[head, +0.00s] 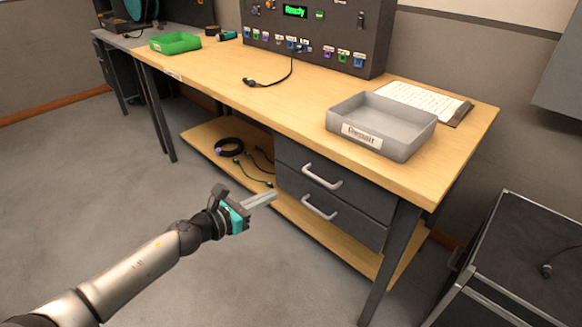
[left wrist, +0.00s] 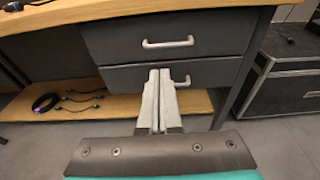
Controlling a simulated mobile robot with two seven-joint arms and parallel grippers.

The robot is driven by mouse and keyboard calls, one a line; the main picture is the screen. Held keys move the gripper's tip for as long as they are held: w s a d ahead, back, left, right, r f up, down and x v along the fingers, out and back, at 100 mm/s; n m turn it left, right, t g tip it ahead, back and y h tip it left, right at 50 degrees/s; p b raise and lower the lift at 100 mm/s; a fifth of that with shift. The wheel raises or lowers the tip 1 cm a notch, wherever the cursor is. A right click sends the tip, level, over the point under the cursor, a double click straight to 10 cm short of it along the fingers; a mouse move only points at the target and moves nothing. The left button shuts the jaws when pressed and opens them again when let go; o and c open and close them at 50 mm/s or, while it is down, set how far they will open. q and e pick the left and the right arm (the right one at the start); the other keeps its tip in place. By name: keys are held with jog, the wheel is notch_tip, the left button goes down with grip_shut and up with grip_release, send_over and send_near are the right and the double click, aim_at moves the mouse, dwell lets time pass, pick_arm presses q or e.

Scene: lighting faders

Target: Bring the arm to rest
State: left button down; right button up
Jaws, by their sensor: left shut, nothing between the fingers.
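My left arm comes in from the lower left in the head view. Its gripper (head: 272,196) is shut and empty, in the air in front of the workbench (head: 290,105). In the left wrist view its two fingers (left wrist: 158,78) lie together and overlap the lower drawer (left wrist: 125,77) in the picture; whether they touch it cannot be told, though the head view shows them apart from the drawers. My right gripper is in neither view.
Two drawers (head: 330,190) and a lower shelf with cables (head: 230,148) are below. A black case (head: 520,260) stands right. The floor at left is clear.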

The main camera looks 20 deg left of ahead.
pick_arm(q)
jog(key=s+a+f+n+g+y+p, duration=0.25)
jog(key=s+f+n, duration=0.45)
jog(key=f+n, duration=0.45)
jog(key=s+a+f+n+g+y+p, duration=0.2)
jog(key=s+a+f+n+y+p, duration=0.15)
jog(key=s+f+n, duration=0.55)
jog(key=s+d+f+n+g, duration=0.2)
jog(key=s+f+n, duration=0.2)
jog(key=s, duration=0.4)
jog(key=s+d+f+n+g+p, duration=0.1)
jog(key=s+d+f+n+g, duration=0.2)
jog(key=s+n, duration=0.4)
jog(key=s+d+f+n+g+p, duration=0.1)
jog(key=s+d+f+n+g, duration=0.1)
jog(key=s+f+n, duration=0.3)
jog(key=s+d+n, duration=0.1)
jog(key=s, duration=0.3)
jog(key=shift+d+f, duration=0.15)
jog(key=shift+f, duration=0.1)
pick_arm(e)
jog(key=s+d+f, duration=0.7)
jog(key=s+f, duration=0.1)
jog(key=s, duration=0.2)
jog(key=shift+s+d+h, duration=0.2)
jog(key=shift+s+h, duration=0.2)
